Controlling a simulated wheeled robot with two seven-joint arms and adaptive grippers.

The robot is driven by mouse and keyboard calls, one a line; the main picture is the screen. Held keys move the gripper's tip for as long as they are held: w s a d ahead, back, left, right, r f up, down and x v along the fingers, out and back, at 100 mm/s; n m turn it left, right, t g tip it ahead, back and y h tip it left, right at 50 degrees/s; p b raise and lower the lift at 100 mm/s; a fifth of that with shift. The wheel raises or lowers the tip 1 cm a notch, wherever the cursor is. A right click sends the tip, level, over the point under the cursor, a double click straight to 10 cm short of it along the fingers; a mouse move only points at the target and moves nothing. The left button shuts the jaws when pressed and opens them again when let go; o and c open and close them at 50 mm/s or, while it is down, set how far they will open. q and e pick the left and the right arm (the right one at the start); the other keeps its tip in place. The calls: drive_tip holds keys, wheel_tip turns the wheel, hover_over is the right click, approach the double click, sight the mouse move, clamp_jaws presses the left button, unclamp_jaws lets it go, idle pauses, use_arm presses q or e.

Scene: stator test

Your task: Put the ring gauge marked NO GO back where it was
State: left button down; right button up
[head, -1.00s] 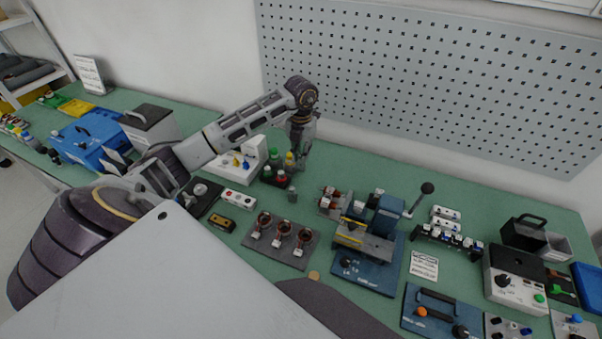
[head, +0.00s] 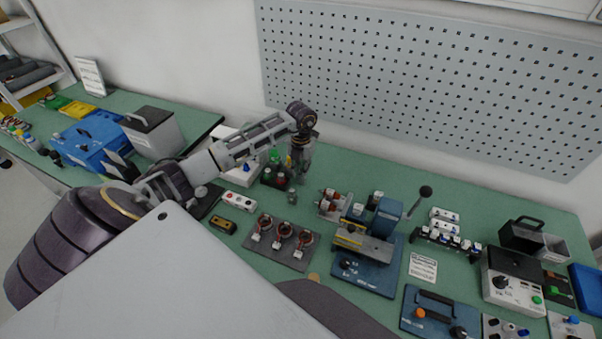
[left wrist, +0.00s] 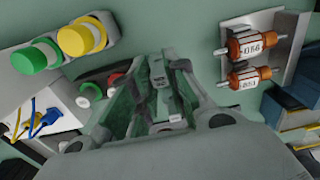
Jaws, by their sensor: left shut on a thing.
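My left gripper (head: 300,178) hangs over the bench, just right of the dark holder with green and red tops (head: 275,178). In the left wrist view its fingers (left wrist: 165,112) are closed around a small grey piece (left wrist: 158,74) with a pale marked face. The marking is too small to read, so I cannot confirm NO GO. The fingers hide much of the piece, and it is not distinct in the head view. A small grey cylinder (head: 292,197) stands on the bench just below the gripper. My right gripper is not in view.
A grey tray with two copper-banded rotors (head: 332,203) lies right of the gripper; it also shows in the left wrist view (left wrist: 286,70). A plate with three copper coils (head: 283,240) lies in front. The pegboard (head: 430,80) rises behind.

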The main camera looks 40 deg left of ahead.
use_arm(q)
wheel_tip(320, 180, down, 2)
drive_tip(key=shift+f, duration=0.2)
idle(0.3)
drive_tip(key=c, duration=1.4)
unclamp_jaws()
drive_tip(key=shift+r, duration=0.15)
drive_tip(key=shift+r, duration=0.2)
wheel_tip(320, 180, up, 12)
drive_tip(key=shift+f+b, duration=0.15)
drive_tip(key=shift+b, duration=0.75)
